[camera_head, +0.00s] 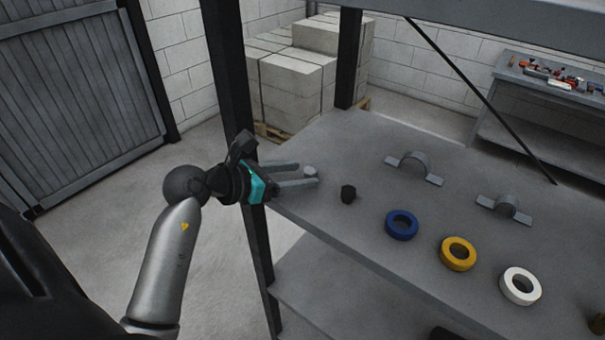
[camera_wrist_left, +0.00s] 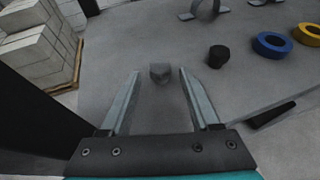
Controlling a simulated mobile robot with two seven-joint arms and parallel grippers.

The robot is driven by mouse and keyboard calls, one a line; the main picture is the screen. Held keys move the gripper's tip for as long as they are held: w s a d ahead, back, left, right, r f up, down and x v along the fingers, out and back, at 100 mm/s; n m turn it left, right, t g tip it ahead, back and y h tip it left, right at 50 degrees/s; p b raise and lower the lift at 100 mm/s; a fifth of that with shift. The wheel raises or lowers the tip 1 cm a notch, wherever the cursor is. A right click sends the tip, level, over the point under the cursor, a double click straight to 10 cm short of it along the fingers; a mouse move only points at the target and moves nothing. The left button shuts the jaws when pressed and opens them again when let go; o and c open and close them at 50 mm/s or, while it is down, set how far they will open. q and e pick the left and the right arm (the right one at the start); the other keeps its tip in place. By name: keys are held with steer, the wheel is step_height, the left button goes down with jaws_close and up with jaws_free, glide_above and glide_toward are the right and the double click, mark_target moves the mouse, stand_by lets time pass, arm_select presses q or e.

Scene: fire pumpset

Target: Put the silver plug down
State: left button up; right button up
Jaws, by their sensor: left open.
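The silver plug (camera_head: 310,171) is a small grey piece on the grey shelf top, near its left end. In the left wrist view the plug (camera_wrist_left: 160,73) sits between the tips of my left gripper (camera_wrist_left: 158,78), with a gap on both sides. My left gripper (camera_head: 302,174) is open, its two fingers pointing right over the shelf edge in the head view. My right gripper is not in view.
A black plug (camera_head: 348,194) stands just right of the silver one. Blue (camera_head: 402,225), yellow (camera_head: 458,254) and white (camera_head: 520,286) rings lie further right. Two grey brackets (camera_head: 415,168) (camera_head: 504,207) lie behind. A dark shelf post (camera_head: 238,90) stands close beside my left gripper.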

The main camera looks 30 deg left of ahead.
arm_select(q)
steer(key=b+v, duration=0.1)
steer(key=v, duration=0.9)
steer(key=shift+s, duration=0.15)
